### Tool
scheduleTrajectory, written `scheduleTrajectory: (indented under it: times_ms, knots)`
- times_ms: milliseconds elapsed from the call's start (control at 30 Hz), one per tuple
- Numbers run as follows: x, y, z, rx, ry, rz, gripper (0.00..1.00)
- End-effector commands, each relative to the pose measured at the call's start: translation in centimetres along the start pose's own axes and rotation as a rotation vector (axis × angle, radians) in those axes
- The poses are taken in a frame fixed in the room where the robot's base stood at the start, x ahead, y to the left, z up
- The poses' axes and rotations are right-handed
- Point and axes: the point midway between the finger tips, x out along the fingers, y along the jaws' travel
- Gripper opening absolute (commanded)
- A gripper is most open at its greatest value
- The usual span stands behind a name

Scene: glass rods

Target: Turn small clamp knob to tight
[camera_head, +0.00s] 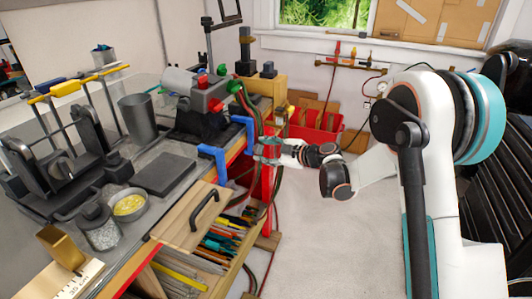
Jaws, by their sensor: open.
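My gripper (265,151) is at the bench's right edge, in front of a red upright, with its fingers pointing left; it is small in view and its jaws look apart and empty. Two blue clamp-like brackets sit at the bench edge: one (243,124) just behind and left of my gripper, one (213,157) further left and nearer. I cannot make out a small clamp knob for certain; it may be too small to tell or hidden by my gripper. On the bench behind, a grey device (205,95) carries red, green and blue knobs.
An open drawer (222,245) full of coloured tools juts out below the bench edge. A wooden board with a black handle (203,209) lies above it. Hoses hang beside my gripper. A red bin (318,124) stands on the floor behind. The floor (330,240) in front is clear.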

Motion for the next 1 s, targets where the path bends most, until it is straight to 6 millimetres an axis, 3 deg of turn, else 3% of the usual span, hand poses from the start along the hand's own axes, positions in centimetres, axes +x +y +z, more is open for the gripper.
scheduleTrajectory:
  times_ms: [200, 400, 1000]
  knots:
    - [0.01, 0.01, -0.03, 0.000, 0.000, 0.000, 0.47]
    - [0.00, 0.01, -0.03, 0.000, 0.000, 0.000, 0.05]
    - [0.05, 0.24, -0.11, 0.104, 0.000, -0.043, 0.04]
